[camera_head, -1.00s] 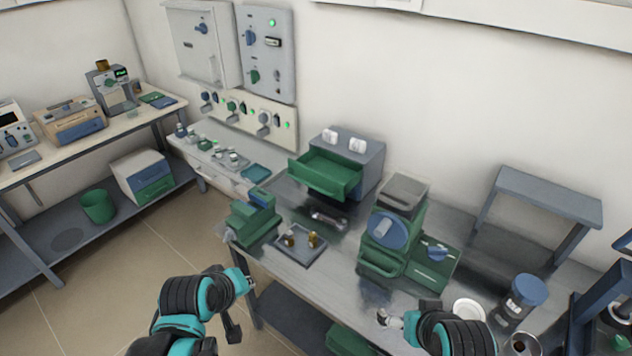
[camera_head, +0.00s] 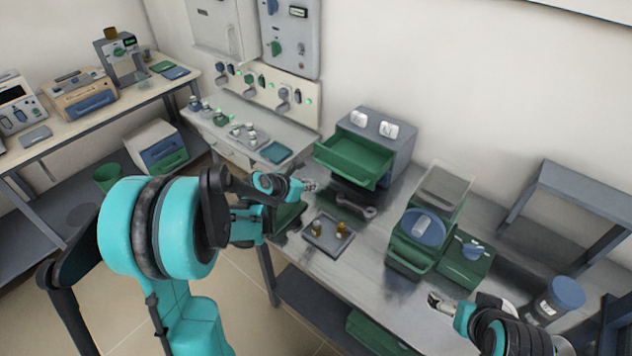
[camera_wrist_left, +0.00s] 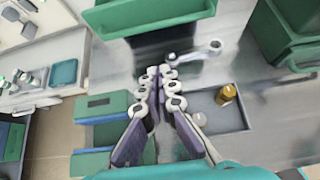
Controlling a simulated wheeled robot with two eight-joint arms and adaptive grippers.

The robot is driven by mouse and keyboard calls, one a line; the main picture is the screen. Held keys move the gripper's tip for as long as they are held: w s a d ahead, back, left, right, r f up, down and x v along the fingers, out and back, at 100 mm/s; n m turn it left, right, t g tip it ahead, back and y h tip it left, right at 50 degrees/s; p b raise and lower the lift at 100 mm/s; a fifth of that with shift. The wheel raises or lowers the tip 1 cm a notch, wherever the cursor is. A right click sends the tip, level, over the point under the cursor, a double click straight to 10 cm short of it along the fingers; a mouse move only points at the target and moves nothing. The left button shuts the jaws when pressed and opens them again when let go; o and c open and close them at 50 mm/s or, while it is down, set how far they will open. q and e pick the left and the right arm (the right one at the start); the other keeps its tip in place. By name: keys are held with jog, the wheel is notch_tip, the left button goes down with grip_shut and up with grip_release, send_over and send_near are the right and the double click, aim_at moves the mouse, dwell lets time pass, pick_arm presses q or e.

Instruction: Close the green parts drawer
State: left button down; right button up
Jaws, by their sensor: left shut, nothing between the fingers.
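The green parts drawer (camera_head: 352,162) stands pulled out of the front of a grey-blue cabinet (camera_head: 384,130) at the back of the steel bench. Its front panel also shows at the top of the left wrist view (camera_wrist_left: 150,20). My left gripper (camera_head: 309,186) is shut and empty, in front of the drawer and a little to its left in the head view. In the left wrist view its closed fingertips (camera_wrist_left: 158,74) point toward the drawer front, with a visible gap between them. My right gripper (camera_head: 437,302) is over the bench's front right; its finger opening is too small to tell.
A grey tray (camera_head: 318,243) with brass pieces and a metal wrench (camera_head: 368,212) lie in front of the cabinet. Green boxes are partly hidden behind my left arm.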

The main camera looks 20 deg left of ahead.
pick_arm(q)
jog(key=w+d+f+b, duration=0.3)
jog(key=w, duration=0.6)
jog(key=shift+w+d+f, duration=0.15)
jog(key=shift+w+f, duration=0.05)
jog(key=shift+f, duration=0.15)
send_near(352, 156)
jog(key=w+d, duration=0.1)
jog(key=w+d+f, duration=0.1)
jog(key=d, duration=0.1)
jog(key=shift+w+d+f+p, duration=0.15)
jog(key=shift+w+f+p, duration=0.15)
jog(key=shift+w, duration=0.1)
